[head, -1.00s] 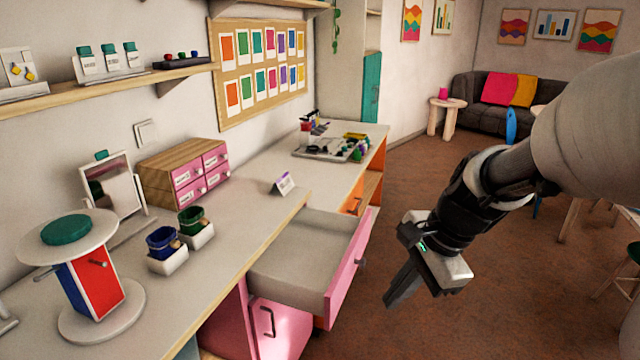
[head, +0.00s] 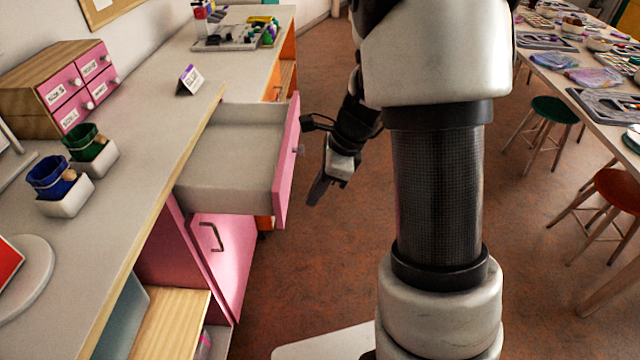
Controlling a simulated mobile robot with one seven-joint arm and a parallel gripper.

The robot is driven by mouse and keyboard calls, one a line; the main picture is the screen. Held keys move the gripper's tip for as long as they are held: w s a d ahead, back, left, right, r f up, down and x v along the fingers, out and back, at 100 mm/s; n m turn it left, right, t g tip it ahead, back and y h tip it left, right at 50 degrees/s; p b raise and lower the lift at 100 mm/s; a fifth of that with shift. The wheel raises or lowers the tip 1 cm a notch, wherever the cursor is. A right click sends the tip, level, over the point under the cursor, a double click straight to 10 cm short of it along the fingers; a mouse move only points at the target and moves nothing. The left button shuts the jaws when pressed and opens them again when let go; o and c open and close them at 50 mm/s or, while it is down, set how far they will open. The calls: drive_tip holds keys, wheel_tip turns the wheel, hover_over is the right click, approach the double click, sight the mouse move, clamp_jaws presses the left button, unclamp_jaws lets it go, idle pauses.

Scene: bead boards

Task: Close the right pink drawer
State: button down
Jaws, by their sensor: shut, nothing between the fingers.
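The pink drawer (head: 286,160) is pulled out from under the counter, at the middle left of the head view. Its grey inside (head: 228,150) looks empty. Its round knob (head: 298,151) sits on the pink front. My gripper (head: 316,192) is shut and empty. It is to the right of the drawer front, pointing down, apart from it by a small gap in the picture. My arm covers part of the room behind it.
Below the drawer is a pink cupboard door (head: 222,260) with a dark handle. The counter (head: 150,165) holds a small pink-fronted drawer box (head: 75,85), pots (head: 92,150) and a sign (head: 188,80). Stools (head: 555,112) and a long table (head: 590,90) stand at right. The floor between is clear.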

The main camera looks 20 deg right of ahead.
drive_tip(key=w+a+f+b, duration=0.1)
drive_tip(key=a+f, duration=0.2)
drive_tip(key=a, duration=0.2)
drive_tip(key=shift+w, duration=0.3)
